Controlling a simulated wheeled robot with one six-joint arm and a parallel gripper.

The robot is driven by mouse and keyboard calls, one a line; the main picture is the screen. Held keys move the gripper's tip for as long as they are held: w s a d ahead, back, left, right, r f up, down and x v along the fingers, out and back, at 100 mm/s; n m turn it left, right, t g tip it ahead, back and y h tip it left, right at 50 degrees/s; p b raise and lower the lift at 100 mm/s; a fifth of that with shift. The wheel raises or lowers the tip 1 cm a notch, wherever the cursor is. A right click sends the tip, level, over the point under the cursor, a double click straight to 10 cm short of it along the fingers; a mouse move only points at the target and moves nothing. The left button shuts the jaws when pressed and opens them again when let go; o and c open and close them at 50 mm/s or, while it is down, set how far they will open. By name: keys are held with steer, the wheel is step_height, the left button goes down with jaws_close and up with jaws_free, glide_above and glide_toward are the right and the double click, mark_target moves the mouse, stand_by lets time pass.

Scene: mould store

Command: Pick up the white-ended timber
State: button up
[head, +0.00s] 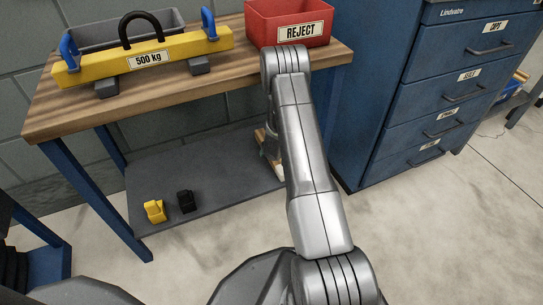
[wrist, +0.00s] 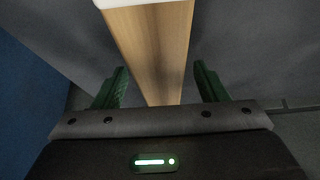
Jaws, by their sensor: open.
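The white-ended timber (wrist: 152,40) fills the upper middle of the wrist view, a pale brown bar with a white end (wrist: 135,3) at the top edge. My gripper (wrist: 160,72) is open, with one green finger on each side of the timber. A gap shows between each finger and the timber, and I see no contact. In the head view my arm hides the gripper. A small brown and pale piece, seemingly the timber (head: 261,136), shows beside my arm above the lower shelf, mostly hidden.
The workbench (head: 130,109) stands over a grey lower shelf (head: 225,178), which holds small yellow (head: 154,211) and black (head: 186,201) blocks. On top are a yellow 500 kg beam (head: 110,69), a grey bin (head: 95,36) and a red REJECT bin (head: 265,29). A blue drawer cabinet (head: 400,125) stands right.

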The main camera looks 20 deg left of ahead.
steer(key=shift+w+a+f, duration=0.1)
steer(key=shift+f, duration=0.1)
steer(key=c, duration=1.3)
steer(key=shift+r, duration=0.1)
